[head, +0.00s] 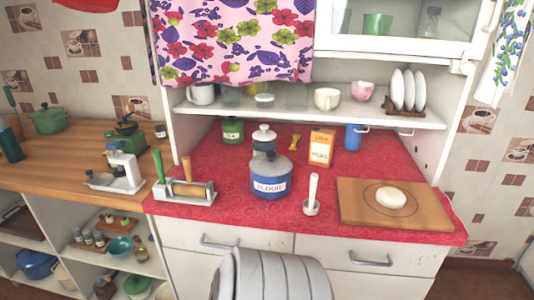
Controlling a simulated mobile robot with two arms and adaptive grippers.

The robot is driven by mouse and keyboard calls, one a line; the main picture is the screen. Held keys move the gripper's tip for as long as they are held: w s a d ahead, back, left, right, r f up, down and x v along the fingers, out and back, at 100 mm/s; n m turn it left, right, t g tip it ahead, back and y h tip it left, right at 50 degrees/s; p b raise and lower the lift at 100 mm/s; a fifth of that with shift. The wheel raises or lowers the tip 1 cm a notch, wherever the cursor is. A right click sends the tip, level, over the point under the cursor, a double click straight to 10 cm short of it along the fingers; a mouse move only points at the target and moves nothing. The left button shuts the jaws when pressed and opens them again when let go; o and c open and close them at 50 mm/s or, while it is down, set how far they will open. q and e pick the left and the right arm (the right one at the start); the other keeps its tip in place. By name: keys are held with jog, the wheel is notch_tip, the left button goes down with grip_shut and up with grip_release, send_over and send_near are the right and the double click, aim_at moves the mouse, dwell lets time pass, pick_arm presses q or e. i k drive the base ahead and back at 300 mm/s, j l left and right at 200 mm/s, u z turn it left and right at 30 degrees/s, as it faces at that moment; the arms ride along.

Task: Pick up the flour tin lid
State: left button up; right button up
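The blue flour tin (270,188) with a white "FLOUR" label stands upright on the red oilcloth counter (235,205), near the middle front. Its grey lid (271,165) with a small knob sits on top of it. A smaller tin with a pale lid (264,133) stands just behind and is partly hidden by the flour tin. Neither of my grippers shows in the head view.
A holder with rolling pin (190,190) is left. An orange box (321,148) stands behind right.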

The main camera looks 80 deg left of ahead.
aim_at(271, 165)
jog(key=u, duration=2.7)
